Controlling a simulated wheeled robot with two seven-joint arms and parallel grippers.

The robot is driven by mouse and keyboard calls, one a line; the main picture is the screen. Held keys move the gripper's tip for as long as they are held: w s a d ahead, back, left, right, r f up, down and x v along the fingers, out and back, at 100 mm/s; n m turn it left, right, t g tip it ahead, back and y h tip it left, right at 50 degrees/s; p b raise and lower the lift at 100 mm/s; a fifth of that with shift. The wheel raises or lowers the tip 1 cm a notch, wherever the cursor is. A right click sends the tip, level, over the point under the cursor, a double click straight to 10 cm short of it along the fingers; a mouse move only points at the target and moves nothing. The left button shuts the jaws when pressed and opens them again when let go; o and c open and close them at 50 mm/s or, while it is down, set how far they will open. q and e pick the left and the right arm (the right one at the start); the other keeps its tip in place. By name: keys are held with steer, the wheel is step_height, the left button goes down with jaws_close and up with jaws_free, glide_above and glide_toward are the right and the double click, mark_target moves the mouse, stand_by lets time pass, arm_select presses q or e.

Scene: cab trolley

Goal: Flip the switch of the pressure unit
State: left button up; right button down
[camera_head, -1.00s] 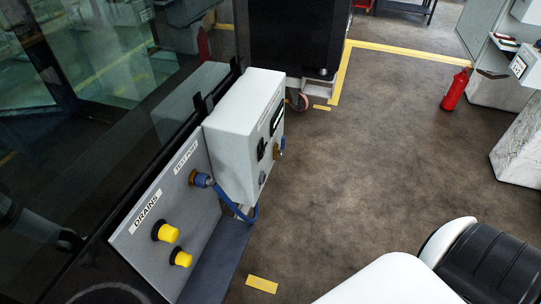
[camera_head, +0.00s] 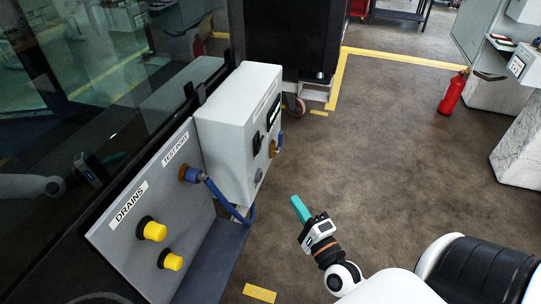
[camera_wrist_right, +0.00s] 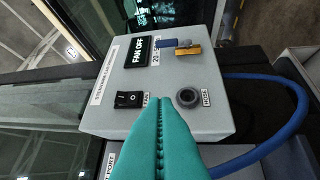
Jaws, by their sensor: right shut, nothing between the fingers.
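The pressure unit (camera_head: 228,125) is a light grey box on the left panel, its front facing right. In the right wrist view its front (camera_wrist_right: 195,125) shows a black rocker switch (camera_wrist_right: 128,99), a dark display reading "FAN OFF" (camera_wrist_right: 136,52) and a round black hose port (camera_wrist_right: 188,97). In the head view the switch (camera_head: 257,144) is small and dark. My right gripper (camera_head: 298,205) has teal fingers, shut and empty, in front of the box and to its right, apart from it. In the wrist view the fingers (camera_wrist_right: 163,105) overlap the lower front. My left gripper is not in view.
A blue hose (camera_head: 228,203) loops from the test port to the box. Yellow drain caps (camera_head: 153,231) stick out of the panel (camera_head: 115,245). A red fire extinguisher (camera_head: 453,93) stands at the back right. The floor (camera_head: 380,140) between is clear.

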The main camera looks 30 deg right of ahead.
steer(key=r+m, duration=0.1)
steer(key=r+m+t, duration=0.1)
steer(key=r, duration=0.1)
steer(key=r+h, duration=0.1)
steer(key=r, duration=0.1)
steer(key=shift+s+d+r+m, duration=0.2)
steer(key=shift+s+r+m, duration=0.1)
steer(key=shift+m, duration=0.1)
steer(key=shift+w, duration=0.1)
steer(key=p, duration=0.5)
glide_toward(260, 145)
steer(key=w+d+r, duration=0.3)
steer(key=w, duration=0.2)
steer(key=shift+w+a, duration=0.3)
steer(key=shift+a, duration=0.15)
